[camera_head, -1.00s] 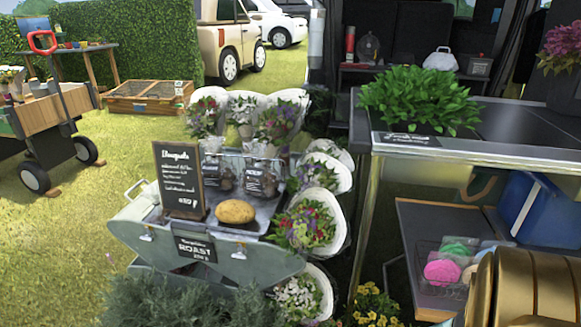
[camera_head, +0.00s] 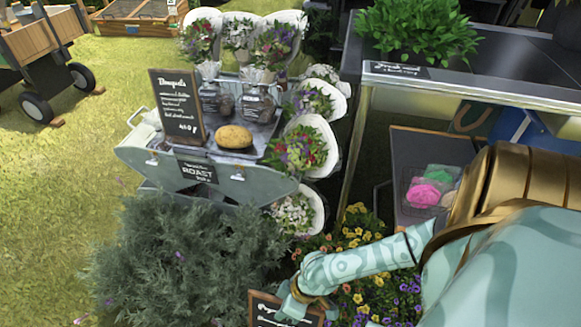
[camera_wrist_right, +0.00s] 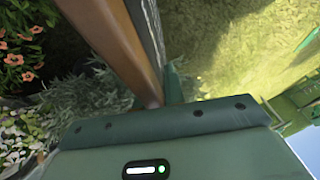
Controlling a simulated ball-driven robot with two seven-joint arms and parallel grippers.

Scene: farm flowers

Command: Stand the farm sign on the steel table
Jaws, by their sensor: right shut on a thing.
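The farm sign (camera_head: 268,312) is a dark chalkboard with white writing and a wooden frame, cut off by the bottom edge of the head view. My right gripper (camera_head: 301,291) is shut on its top edge, above the flowers. In the right wrist view the sign (camera_wrist_right: 122,45) shows edge-on as a brown wooden frame close to the camera. The steel table (camera_head: 460,85) stands at the right in the head view, with a dark top and shiny metal edge; the sign is apart from it. My left gripper is not in view.
A leafy green plant (camera_head: 418,30) and a small dark label (camera_head: 397,69) are on the steel table; its top right of the plant looks bare. A grey-green bush (camera_head: 185,255) is at the front.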

